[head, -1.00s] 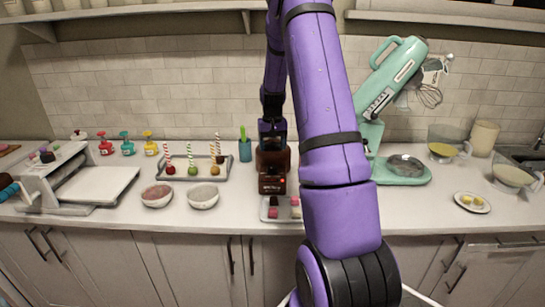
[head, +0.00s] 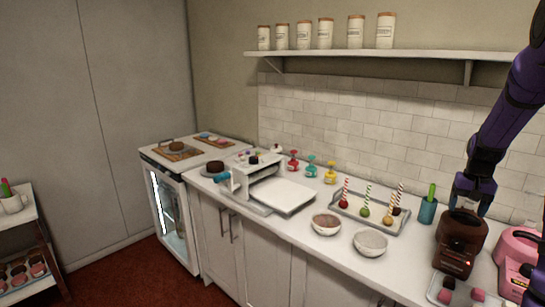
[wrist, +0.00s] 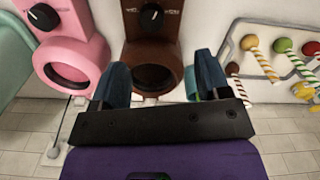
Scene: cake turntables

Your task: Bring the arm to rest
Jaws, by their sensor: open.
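My gripper (head: 470,200) is at the right of the head view, at the end of my raised purple arm. Its fingers point down, at the top of a brown machine (head: 458,245). In the wrist view my gripper (wrist: 161,80) has its two blue fingers spread, and nothing is held between them. The brown machine (wrist: 152,52) shows beyond and between the fingers there. Whether the fingertips touch it I cannot tell.
A pink machine (head: 518,262) stands to the right, with a teal cup (head: 427,211) close behind. A tray of candy-striped sticks (head: 362,212) and two bowls (head: 370,243) are to the left. A shelf with canisters (head: 400,55) hangs above.

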